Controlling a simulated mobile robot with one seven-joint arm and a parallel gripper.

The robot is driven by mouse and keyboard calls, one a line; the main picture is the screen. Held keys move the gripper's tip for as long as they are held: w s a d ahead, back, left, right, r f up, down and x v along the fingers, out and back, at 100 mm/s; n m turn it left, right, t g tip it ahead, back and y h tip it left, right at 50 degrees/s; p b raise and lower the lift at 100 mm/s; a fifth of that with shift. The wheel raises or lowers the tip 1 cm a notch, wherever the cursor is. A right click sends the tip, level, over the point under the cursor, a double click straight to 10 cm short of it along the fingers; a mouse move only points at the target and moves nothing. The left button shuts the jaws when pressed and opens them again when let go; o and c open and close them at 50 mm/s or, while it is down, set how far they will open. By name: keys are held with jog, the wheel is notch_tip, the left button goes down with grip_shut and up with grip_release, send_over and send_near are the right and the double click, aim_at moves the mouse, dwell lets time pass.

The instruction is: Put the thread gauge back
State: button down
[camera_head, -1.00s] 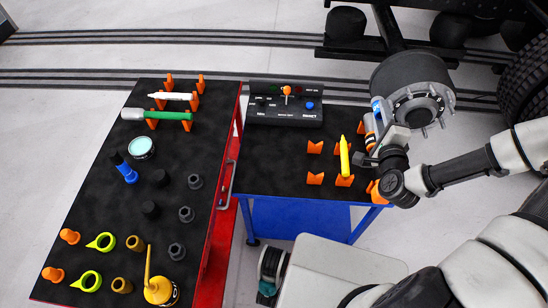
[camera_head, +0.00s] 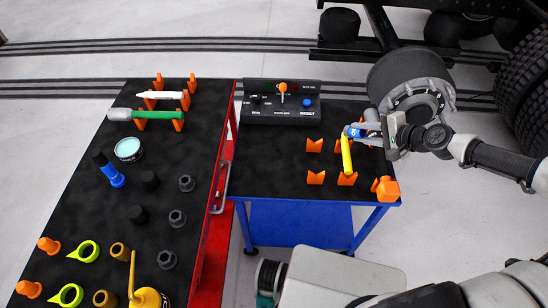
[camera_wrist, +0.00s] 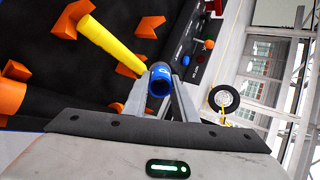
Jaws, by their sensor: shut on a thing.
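My gripper (camera_head: 371,131) is shut on a blue-ended cylinder, which I take to be the thread gauge (camera_head: 354,132). It is held at the right side of the blue cart, by the upper end of a yellow rod (camera_head: 347,156). Orange V-shaped holders (camera_head: 314,145) stand in pairs on the cart's black top. The yellow rod rests on one pair. I cannot tell whether the gauge touches a holder.
A control box (camera_head: 282,103) stands at the cart's back. An orange piece (camera_head: 387,189) is at the right front corner. The wheel hub (camera_head: 412,88) is close behind my gripper. The red cart (camera_head: 209,225) at left carries tools, nuts and caps.

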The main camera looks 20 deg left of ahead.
jog(key=shift+s+n+g+h+b, duration=0.15)
jog(key=shift+n+g+h+b, duration=0.25)
jog(key=shift+n+g+b, duration=0.55)
jog(key=shift+s+a+r+n+g+b, duration=0.15)
jog(key=shift+n+g+b, duration=0.15)
jog(key=shift+n+g, duration=0.2)
jog(key=s+a+r+n+g+h+b, duration=0.1)
jog(key=s+a+r+h+b, duration=0.15)
jog(key=a, duration=0.35)
jog(key=s+a+r+n+g+h+b, duration=0.1)
jog(key=a+r+n+g+h+b, duration=0.15)
jog(key=a, duration=0.35)
jog(key=s+a+f+m+h, duration=0.1)
jog(key=a+f+m+h, duration=0.25)
jog(key=a, duration=0.95)
jog(key=shift+n+y, duration=0.25)
jog(key=shift+n, duration=0.2)
jog(key=f, duration=0.4)
jog(key=f+b, duration=0.1)
jog(key=f, duration=0.1)
jog(key=shift+s+a+f, duration=0.15)
jog(key=shift+s+a, duration=0.1)
jog(key=shift+a, duration=0.15)
jog(key=shift+f+b, duration=0.3)
jog(key=shift+f, duration=1.65)
jog(key=c, duration=1.4)
grip_release()
jog(key=shift+c, duration=0.2)
